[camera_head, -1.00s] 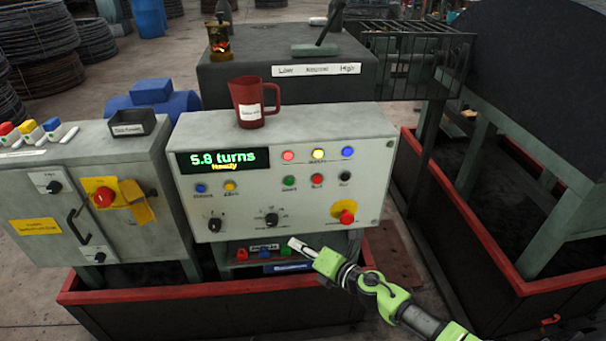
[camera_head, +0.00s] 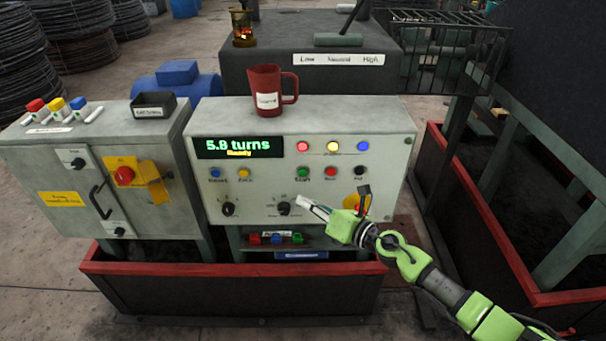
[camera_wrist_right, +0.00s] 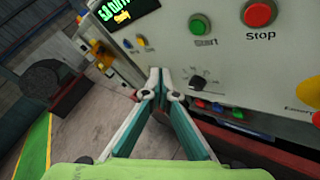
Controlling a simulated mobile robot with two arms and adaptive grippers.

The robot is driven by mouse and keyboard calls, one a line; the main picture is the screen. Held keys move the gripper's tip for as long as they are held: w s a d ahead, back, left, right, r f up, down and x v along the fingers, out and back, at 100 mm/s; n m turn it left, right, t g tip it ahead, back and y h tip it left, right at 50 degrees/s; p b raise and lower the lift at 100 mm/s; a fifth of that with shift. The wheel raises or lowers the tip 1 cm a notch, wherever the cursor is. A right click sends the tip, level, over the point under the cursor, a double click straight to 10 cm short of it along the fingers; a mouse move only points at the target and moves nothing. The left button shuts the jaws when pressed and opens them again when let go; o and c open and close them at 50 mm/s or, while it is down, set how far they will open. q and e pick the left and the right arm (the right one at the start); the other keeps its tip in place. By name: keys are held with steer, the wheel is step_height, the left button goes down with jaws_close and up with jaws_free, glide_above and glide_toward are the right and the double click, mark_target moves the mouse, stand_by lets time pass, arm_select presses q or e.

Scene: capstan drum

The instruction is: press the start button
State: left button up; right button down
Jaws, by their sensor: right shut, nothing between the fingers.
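The start button is the green button (camera_head: 303,173) on the front of the grey control panel (camera_head: 330,210), in the lower row left of the red stop button (camera_head: 330,172). In the right wrist view the green start button (camera_wrist_right: 199,25) is labelled "Start" and sits above and to the right of my fingertips. My right gripper (camera_head: 303,201) is shut and empty, in front of the panel below the start button in the head view. Its fingertips meet in the right wrist view (camera_wrist_right: 159,72), apart from the button. The left gripper is out of view.
The panel display (camera_head: 238,147) reads 5.8 turns and Ready. A red mug (camera_head: 264,93) stands on top of the panel. A dial (camera_head: 284,208) and the yellow-backed emergency knob (camera_head: 352,204) are near my right gripper. A red-rimmed bin (camera_head: 230,268) is below.

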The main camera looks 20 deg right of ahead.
mark_target(303, 172)
steer(key=shift+w+d+b, duration=0.35)
steer(key=shift+w+b, duration=0.2)
steer(key=shift+w, duration=0.7)
steer(key=shift+w+d+b, duration=0.35)
steer(key=shift+w+b, duration=0.2)
steer(key=shift+w, duration=0.7)
steer(key=shift+w+d+b, duration=0.35)
steer(key=shift+w+b, duration=0.2)
steer(key=shift+w, duration=0.7)
steer(key=shift+w+d, duration=0.1)
steer(key=shift+w, duration=0.3)
